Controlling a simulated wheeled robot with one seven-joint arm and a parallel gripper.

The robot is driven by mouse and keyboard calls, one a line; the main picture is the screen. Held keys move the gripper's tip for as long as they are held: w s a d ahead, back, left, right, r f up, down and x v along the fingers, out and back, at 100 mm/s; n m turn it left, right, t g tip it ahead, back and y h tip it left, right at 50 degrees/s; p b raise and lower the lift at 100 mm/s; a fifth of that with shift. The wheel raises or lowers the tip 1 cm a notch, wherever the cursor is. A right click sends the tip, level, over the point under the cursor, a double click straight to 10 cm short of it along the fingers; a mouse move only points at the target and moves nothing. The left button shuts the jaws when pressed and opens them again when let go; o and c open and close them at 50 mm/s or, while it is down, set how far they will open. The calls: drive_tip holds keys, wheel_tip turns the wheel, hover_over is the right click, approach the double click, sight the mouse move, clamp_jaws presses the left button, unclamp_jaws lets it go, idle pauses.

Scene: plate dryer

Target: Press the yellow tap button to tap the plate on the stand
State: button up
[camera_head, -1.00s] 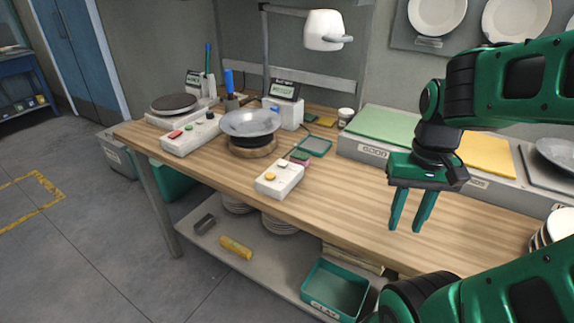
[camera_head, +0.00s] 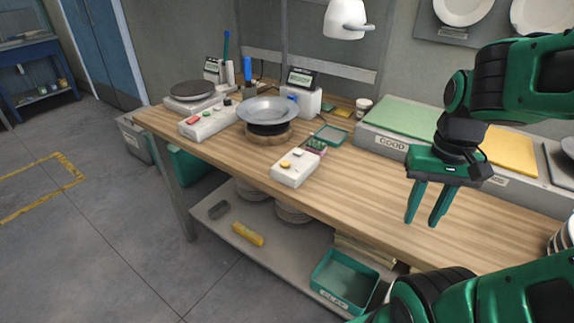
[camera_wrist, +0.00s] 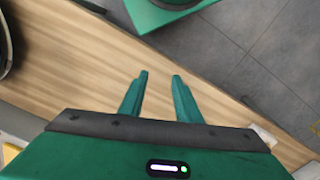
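The yellow tap button (camera_head: 285,164) is on a white control box (camera_head: 296,169) near the front edge of the wooden table. A grey plate (camera_head: 268,108) rests on the stand, which has a dark upper part and a round wooden base (camera_head: 262,138), behind and left of that box. My gripper (camera_head: 421,223) is open and empty, fingers pointing down, above the table well to the right of the button. In the wrist view its two fingers (camera_wrist: 160,75) are apart with nothing between them; the button cannot be made out there.
A longer white box (camera_head: 208,120) with a red button stands left of the stand. A meter with a display (camera_head: 301,85) stands behind the plate, and a lamp (camera_head: 345,18) hangs above. A green pad (camera_head: 408,121) lies at the back right. The tabletop between box and gripper is clear.

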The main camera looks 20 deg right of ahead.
drive_tip(key=shift+c, duration=0.2)
clamp_jaws()
idle(1.7)
